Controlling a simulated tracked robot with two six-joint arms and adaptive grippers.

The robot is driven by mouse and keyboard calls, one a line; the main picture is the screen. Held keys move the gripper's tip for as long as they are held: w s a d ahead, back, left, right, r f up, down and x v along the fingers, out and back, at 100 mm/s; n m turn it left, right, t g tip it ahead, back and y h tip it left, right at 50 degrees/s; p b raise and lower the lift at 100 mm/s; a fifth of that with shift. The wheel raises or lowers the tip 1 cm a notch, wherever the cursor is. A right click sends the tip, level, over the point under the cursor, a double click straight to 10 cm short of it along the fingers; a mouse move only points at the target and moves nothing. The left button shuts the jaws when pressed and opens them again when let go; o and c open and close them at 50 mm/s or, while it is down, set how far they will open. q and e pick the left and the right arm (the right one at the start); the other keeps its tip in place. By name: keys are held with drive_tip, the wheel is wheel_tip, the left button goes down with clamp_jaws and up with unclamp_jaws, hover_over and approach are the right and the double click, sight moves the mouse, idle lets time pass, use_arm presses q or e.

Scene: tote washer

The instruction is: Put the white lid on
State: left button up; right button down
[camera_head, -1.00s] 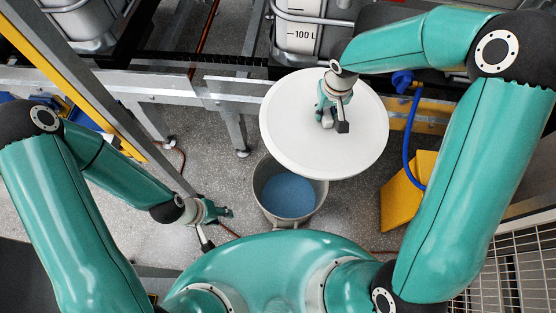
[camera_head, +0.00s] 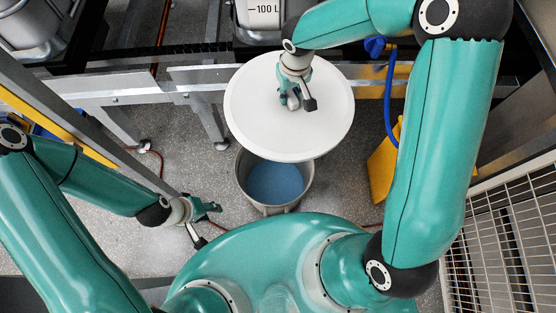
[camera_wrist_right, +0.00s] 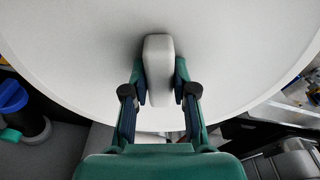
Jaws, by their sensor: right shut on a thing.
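The white lid (camera_head: 330,110) is a large round disc in the head view, held above and beyond a grey round bin (camera_head: 249,185) with blue contents (camera_head: 276,182). The lid overlaps the far part of the bin's rim in the picture. My right gripper (camera_head: 293,100) is shut on the lid's handle; the right wrist view shows the fingers (camera_wrist_right: 160,90) on both sides of the pale handle block (camera_wrist_right: 158,60), with the lid's underlying disc (camera_wrist_right: 80,60) behind it. My left gripper (camera_head: 208,222) is left of the bin, low over the floor, empty, with its fingers apart.
A metal rail frame (camera_head: 130,92) runs behind the bin. A yellow block (camera_head: 382,170) and a blue hose (camera_head: 389,100) are at the right. A wire mesh panel (camera_head: 510,240) stands at the far right. Grey floor lies open between the bin and my left arm.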

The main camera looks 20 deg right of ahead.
drive_tip(key=a+f+n+b, duration=0.2)
drive_tip(key=f+n+b, duration=0.2)
drive_tip(key=f+b, duration=1.6)
drive_tip(key=a+f+n+b, duration=0.2)
drive_tip(key=f+n+b, duration=0.1)
drive_tip(key=f+b, duration=1.7)
drive_tip(key=shift+a+f+n+y, duration=0.35)
drive_tip(key=shift+f+n+y, duration=0.05)
drive_tip(key=shift+f, duration=0.05)
wheel_tip(320, 180, down, 6)
drive_tip(key=b, duration=0.5)
drive_tip(key=shift+f, duration=0.2)
drive_tip(key=shift+w+f, duration=0.1)
drive_tip(key=c, duration=0.8)
unclamp_jaws()
drive_tip(key=shift+c, duration=0.2)
